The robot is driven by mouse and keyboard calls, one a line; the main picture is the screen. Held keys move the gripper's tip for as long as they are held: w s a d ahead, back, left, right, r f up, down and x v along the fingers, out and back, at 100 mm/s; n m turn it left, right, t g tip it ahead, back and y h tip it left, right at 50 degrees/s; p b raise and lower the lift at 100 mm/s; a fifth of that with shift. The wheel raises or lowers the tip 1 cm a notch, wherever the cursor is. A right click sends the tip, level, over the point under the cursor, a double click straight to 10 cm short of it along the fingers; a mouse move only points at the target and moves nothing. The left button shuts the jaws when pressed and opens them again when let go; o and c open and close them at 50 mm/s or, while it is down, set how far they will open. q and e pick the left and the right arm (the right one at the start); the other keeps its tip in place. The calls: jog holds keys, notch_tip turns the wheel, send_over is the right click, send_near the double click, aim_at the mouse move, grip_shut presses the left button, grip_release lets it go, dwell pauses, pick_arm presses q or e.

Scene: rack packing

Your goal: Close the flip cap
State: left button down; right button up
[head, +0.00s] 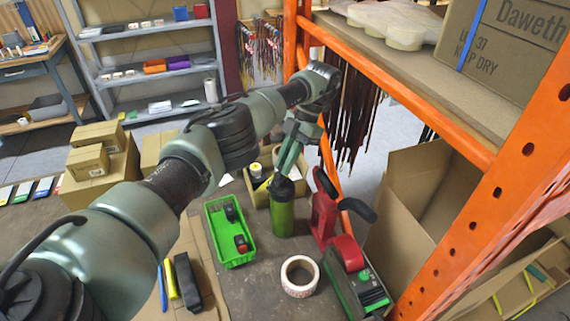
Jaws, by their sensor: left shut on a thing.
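A green bottle (282,217) with a dark top (281,189) stands upright on the workbench (247,290). My left gripper (281,174) reaches down from above to the bottle's top. It is shut on the bottle at or near its cap. The gripper hides part of the top, so I cannot tell how the flip cap stands. My right gripper is not in view.
A green tray (221,258) with dark items lies left of the bottle. A red tape dispenser (324,212) stands close on the right, and a tape roll (299,276) lies in front. An orange rack (390,85) bounds the right side. An open cardboard box (418,182) stands beside it.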

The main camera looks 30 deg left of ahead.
pick_arm(q)
jog(key=c, duration=1.4)
grip_release()
notch_tip(320, 180, up, 20)
jog(key=p, duration=0.8)
jog(key=shift+w, duration=0.1)
